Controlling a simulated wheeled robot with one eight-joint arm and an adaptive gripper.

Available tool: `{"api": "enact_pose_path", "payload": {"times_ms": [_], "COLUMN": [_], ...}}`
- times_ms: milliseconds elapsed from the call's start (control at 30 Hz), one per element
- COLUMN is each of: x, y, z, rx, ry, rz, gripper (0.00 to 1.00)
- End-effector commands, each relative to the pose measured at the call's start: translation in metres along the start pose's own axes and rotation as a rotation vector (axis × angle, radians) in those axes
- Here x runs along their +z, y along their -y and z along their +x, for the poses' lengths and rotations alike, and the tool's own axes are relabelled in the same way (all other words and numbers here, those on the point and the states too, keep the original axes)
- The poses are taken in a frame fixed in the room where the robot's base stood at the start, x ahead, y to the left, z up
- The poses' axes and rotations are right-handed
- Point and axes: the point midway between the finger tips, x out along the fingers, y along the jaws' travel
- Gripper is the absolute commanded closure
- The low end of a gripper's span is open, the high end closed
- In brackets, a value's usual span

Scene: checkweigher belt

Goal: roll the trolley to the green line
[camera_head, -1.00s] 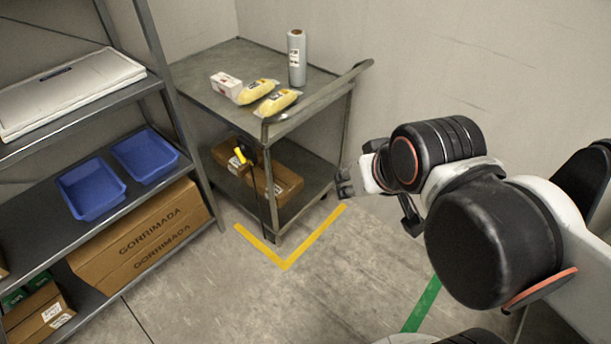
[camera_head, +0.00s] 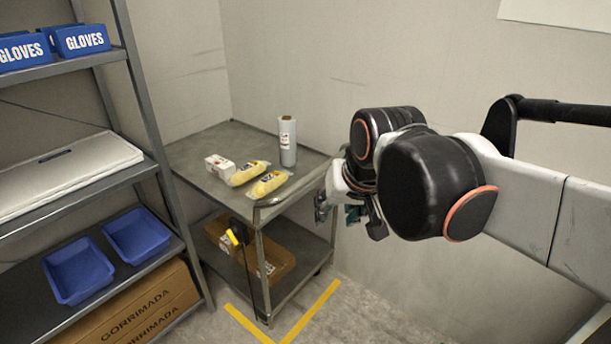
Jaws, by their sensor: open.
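The trolley (camera_head: 222,142) is a grey metal two-shelf cart standing in the corner against the wall. Its push handle (camera_head: 299,190) is at the near right end, and the handle's far part is hidden behind my arm. My gripper (camera_head: 346,216) is open and empty, fingers pointing down, just right of the handle in the picture. I cannot tell whether it touches the handle. The green line is out of view now.
Yellow floor tape (camera_head: 311,311) marks the near corner. A shelf rack (camera_head: 150,110) stands close left. Floor at right is clear.

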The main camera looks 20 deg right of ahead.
Motion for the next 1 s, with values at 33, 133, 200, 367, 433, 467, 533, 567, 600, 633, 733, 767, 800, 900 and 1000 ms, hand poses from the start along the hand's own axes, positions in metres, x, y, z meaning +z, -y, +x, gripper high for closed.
{"api": "enact_pose_path", "payload": {"times_ms": [33,133,200,367,433,467,533,567,600,633,733,767,800,900,1000], "x": [-0.021,-0.052,-0.074,-0.122,-0.142,-0.150,-0.169,-0.176,-0.187,-0.194,-0.218,-0.224,-0.233,-0.252,-0.266], "y": [0.003,0.007,0.009,0.012,0.013,0.013,0.014,0.013,0.013,0.013,0.011,0.010,0.010,0.006,0.002], "z": [-0.003,-0.001,0.002,0.015,0.023,0.027,0.036,0.041,0.047,0.052,0.071,0.077,0.085,0.107,0.128], "rx": [0.002,0.005,0.009,0.021,0.026,0.029,0.035,0.038,0.042,0.046,0.058,0.062,0.067,0.081,0.095], "ry": [0.014,0.046,0.068,0.118,0.138,0.148,0.169,0.179,0.190,0.199,0.229,0.239,0.250,0.280,0.307], "rz": [0.032,0.100,0.147,0.255,0.301,0.321,0.368,0.387,0.414,0.434,0.500,0.520,0.545,0.610,0.670], "gripper": [0.60,0.60,0.60,0.60,0.60,0.60,0.60,0.60,0.60,0.60,0.60,0.60,0.60,0.60,0.60]}}
